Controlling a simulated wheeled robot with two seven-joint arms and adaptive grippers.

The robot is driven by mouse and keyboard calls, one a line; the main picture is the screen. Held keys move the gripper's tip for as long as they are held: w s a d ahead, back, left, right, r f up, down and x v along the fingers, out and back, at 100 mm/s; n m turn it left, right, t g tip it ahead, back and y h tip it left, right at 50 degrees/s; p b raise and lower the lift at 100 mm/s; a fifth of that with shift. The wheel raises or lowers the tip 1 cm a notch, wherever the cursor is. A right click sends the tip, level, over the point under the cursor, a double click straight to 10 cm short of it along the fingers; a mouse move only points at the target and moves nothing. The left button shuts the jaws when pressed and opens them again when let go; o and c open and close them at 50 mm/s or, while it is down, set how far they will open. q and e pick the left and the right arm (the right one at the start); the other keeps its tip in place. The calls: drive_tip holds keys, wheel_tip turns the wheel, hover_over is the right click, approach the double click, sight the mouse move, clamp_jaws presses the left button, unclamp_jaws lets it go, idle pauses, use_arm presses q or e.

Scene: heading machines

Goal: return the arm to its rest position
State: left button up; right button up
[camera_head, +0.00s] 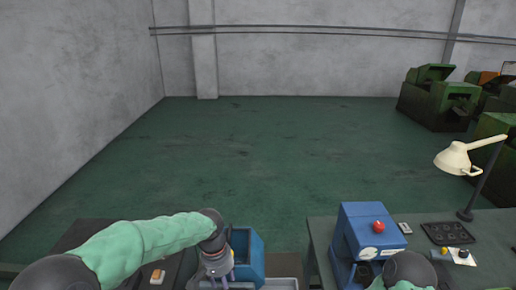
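My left arm (150,242), in a light green sleeve, comes in from the lower left and reaches to the right. My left gripper (217,278) points down at the bottom of the picture, in front of and beside the blue bin. Its fingertips are small and partly cut off, so I cannot tell whether it is open or shut. Part of my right arm (408,270) shows at the bottom right, in front of the blue machine. My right gripper is not in view.
A blue bin (256,262) and a grey tray (281,284) are by the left gripper. A blue machine (365,222) with a red button (379,226) stands on the right table (487,225). A lamp (456,159) overhangs it. Green floor (250,150) beyond is clear.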

use_arm(q)
drive_tip(key=s+f+n+h, duration=0.1)
drive_tip(key=s+f, duration=0.2)
drive_tip(key=f, duration=0.7)
drive_tip(key=s+f+n+h, duration=0.1)
drive_tip(key=s+f, duration=0.2)
drive_tip(key=f, duration=0.6)
drive_tip(key=s+a+f+n, duration=0.2)
drive_tip(key=s+f+n, duration=0.1)
drive_tip(key=s+f, duration=1.2)
wheel_tip(320, 180, down, 14)
drive_tip(key=d+m+b, duration=0.1)
drive_tip(key=d+b, duration=0.1)
drive_tip(key=b, duration=1.5)
drive_tip(key=shift+r+t+h, duration=0.15)
drive_tip(key=shift+t+h, duration=0.25)
use_arm(e)
wheel_tip(320, 180, down, 17)
drive_tip(key=shift+o, duration=0.4)
drive_tip(key=shift+s+r, duration=0.1)
